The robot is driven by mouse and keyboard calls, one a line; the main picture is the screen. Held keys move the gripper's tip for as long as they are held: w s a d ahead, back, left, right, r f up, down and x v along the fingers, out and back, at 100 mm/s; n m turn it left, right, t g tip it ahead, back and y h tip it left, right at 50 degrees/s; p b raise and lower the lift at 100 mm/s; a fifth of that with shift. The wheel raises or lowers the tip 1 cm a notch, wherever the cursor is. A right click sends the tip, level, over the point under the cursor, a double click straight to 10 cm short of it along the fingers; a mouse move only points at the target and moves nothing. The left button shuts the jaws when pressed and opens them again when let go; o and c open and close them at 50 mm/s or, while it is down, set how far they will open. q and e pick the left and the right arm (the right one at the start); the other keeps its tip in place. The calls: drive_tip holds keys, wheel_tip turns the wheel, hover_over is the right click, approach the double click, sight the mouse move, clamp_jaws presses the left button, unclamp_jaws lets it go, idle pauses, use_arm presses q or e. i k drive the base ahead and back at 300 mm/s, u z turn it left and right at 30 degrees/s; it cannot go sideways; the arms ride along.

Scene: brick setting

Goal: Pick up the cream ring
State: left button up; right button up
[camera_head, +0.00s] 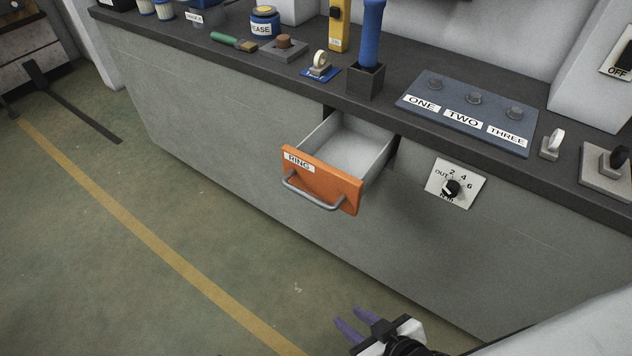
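A small cream ring (320,58) stands upright on a blue plate (318,76) on the dark counter top, left of a dark square holder. A second, whiter ring (557,139) stands upright on a small block at the counter's right part. My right gripper (349,317) is at the bottom of the view, over the floor and well below the counter. Its two purple fingers are apart with nothing between them. My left gripper is not in view.
An orange-fronted drawer (336,189) labelled RING is pulled out and looks empty inside. A blue handle (371,35) stands in the dark holder (366,80). A button panel (456,118) and a dial (452,188) are to the right. The floor in front is clear.

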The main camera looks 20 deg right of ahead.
sight(321, 66)
drive_tip(key=u, duration=1.25)
drive_tip(key=i, duration=2.25)
drive_tip(key=z, duration=1.95)
